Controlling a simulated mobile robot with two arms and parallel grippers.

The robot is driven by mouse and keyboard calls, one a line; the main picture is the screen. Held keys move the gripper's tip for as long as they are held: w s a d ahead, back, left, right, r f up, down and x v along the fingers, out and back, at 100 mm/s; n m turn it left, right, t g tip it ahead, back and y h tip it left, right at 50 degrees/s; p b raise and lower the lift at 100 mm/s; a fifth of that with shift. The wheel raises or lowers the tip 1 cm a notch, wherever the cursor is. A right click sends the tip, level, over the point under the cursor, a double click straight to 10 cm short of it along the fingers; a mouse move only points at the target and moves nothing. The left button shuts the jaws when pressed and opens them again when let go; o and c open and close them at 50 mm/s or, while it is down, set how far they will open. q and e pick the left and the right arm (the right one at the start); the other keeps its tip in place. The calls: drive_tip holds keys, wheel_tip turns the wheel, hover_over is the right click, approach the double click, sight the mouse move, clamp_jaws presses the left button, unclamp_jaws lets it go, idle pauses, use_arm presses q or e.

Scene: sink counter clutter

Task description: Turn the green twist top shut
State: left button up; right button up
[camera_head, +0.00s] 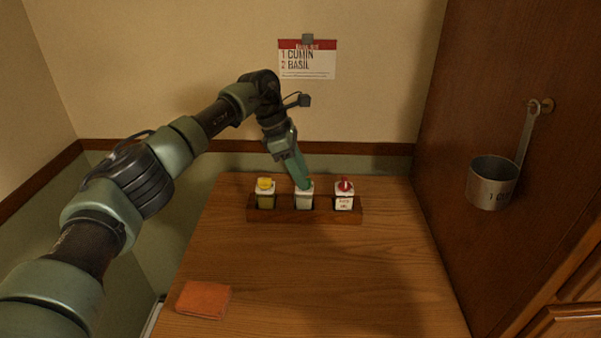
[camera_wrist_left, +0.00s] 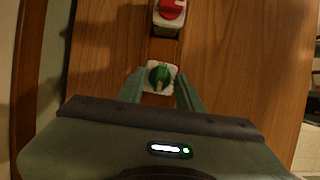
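The green twist top (camera_wrist_left: 159,77) sits on a white square cap in the wrist view, its raised grip running roughly up and down the picture. It belongs to the middle bottle (camera_head: 305,201) of three in the wooden rack (camera_head: 283,215). My left gripper (camera_head: 303,184) points down at this bottle from above. In the wrist view its two fingers stand apart on either side of the green top, with a visible gap at each side. My right gripper is in neither view.
A bottle with a yellow top (camera_head: 265,184) stands left in the rack, and one with a red top (camera_head: 345,185) stands right. An orange cloth (camera_head: 204,300) lies at the front left. A metal cup (camera_head: 492,183) hangs at right. The table's middle is clear.

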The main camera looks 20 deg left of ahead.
use_arm(q)
drive_tip(key=b+v, duration=0.1)
drive_tip(key=v, duration=0.6)
drive_tip(key=shift+a+r, duration=0.2)
drive_tip(key=shift+r, duration=0.2)
